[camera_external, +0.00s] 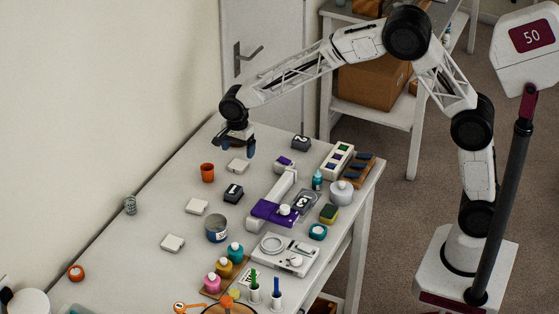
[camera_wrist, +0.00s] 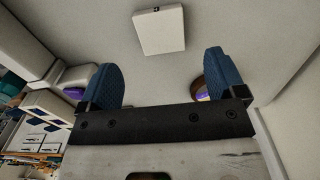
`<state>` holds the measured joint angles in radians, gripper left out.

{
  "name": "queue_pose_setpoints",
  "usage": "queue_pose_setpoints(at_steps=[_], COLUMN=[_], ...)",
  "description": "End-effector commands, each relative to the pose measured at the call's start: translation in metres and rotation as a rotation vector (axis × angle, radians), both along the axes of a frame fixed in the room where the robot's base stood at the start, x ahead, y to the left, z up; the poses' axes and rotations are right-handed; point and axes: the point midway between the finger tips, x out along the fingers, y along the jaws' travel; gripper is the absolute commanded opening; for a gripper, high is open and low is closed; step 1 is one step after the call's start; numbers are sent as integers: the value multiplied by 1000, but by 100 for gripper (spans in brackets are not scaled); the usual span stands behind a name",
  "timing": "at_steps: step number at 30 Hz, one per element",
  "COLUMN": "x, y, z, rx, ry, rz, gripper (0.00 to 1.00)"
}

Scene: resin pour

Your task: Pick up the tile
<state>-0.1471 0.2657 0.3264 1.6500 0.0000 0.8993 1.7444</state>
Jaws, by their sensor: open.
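Three white square tiles lie apart on the table in the external view: one tile (camera_external: 237,166) close below my gripper, a second tile (camera_external: 197,206) nearer the camera, and a third tile (camera_external: 172,242) nearer still. My gripper (camera_external: 237,149) is above the table's far part, pointing down, with its blue fingers apart and nothing between them. In the wrist view, a white tile (camera_wrist: 160,31) with a small dark mark on its edge lies beyond the open fingertips of my gripper (camera_wrist: 165,75). No finger touches it there.
An orange cup (camera_external: 207,172) stands left of the nearest tile, and a dark numbered block (camera_external: 233,193) lies in front of it. Another dark block (camera_external: 301,143) is at the right. A grey can (camera_external: 216,229) and a purple-and-white device (camera_external: 275,211) stand nearer the camera.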

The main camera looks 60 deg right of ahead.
Motion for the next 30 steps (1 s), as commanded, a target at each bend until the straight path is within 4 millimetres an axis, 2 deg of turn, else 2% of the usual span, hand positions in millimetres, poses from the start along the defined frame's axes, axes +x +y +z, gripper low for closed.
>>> queue_pose_setpoints(at_steps=[3,16,30], x=[0,0,2], y=[0,0,2], z=[-7,-11,-56], rx=[0,0,1], ry=[1,1,2], rz=[0,0,0], gripper=[89,89,89])
